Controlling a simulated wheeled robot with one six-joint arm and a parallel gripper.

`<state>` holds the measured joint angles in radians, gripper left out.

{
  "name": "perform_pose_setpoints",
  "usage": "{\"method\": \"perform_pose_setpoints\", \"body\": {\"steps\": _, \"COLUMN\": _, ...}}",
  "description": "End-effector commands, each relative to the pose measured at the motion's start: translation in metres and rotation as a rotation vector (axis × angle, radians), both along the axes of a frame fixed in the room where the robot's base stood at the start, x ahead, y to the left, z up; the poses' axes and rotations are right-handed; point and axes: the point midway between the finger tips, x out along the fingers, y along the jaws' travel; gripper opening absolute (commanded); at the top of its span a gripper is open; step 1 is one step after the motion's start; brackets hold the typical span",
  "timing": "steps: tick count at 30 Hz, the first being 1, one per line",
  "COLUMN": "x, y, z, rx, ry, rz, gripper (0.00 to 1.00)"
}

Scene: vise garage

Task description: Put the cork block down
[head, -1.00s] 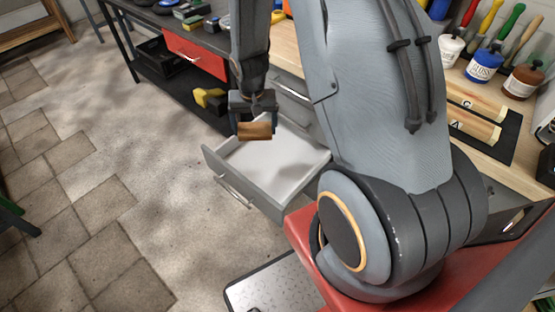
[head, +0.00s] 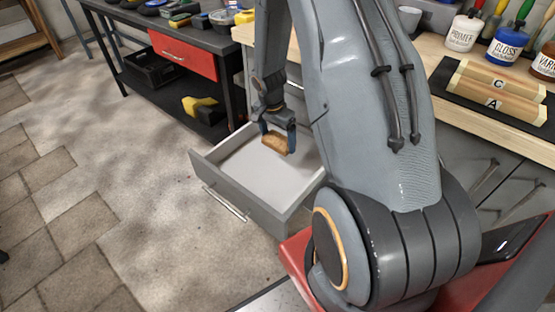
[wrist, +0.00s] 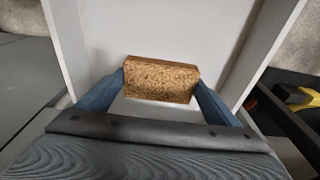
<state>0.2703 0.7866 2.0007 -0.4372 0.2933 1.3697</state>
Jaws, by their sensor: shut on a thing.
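The cork block (head: 275,143) is a small brown block held between the blue fingers of my gripper (head: 278,140). In the wrist view the block (wrist: 160,79) sits level between both fingertips, its speckled face showing. My gripper is shut on it, above the open grey drawer (head: 222,190). The drawer's white floor (wrist: 170,30) looks empty around the block. I cannot tell how high the block is above that floor.
A dark workbench with a red drawer (head: 183,55) stands behind. A yellow and black tool (head: 200,106) lies on its lower shelf. Paint jars (head: 508,42) and wooden blocks (head: 495,93) are on the wooden worktop at right. The floor at left is clear.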

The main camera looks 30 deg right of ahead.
Motion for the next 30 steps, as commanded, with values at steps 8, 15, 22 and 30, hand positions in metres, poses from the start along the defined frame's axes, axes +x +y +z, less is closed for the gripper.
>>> {"method": "perform_pose_setpoints", "body": {"steps": 8, "x": 0.000, "y": 0.000, "z": -0.039, "rx": 0.000, "ry": -0.001, "rz": 0.001, "gripper": 0.61}}
{"method": "perform_pose_setpoints", "body": {"steps": 15, "x": 0.000, "y": 0.000, "z": -0.069, "rx": 0.000, "ry": 0.002, "rz": 0.004, "gripper": 0.61}}
{"method": "perform_pose_setpoints", "body": {"steps": 22, "x": 0.000, "y": 0.000, "z": -0.077, "rx": 0.000, "ry": -0.001, "rz": 0.001, "gripper": 0.61}}
{"method": "perform_pose_setpoints", "body": {"steps": 30, "x": 0.001, "y": 0.000, "z": -0.080, "rx": 0.000, "ry": -0.001, "rz": 0.002, "gripper": 0.61}}
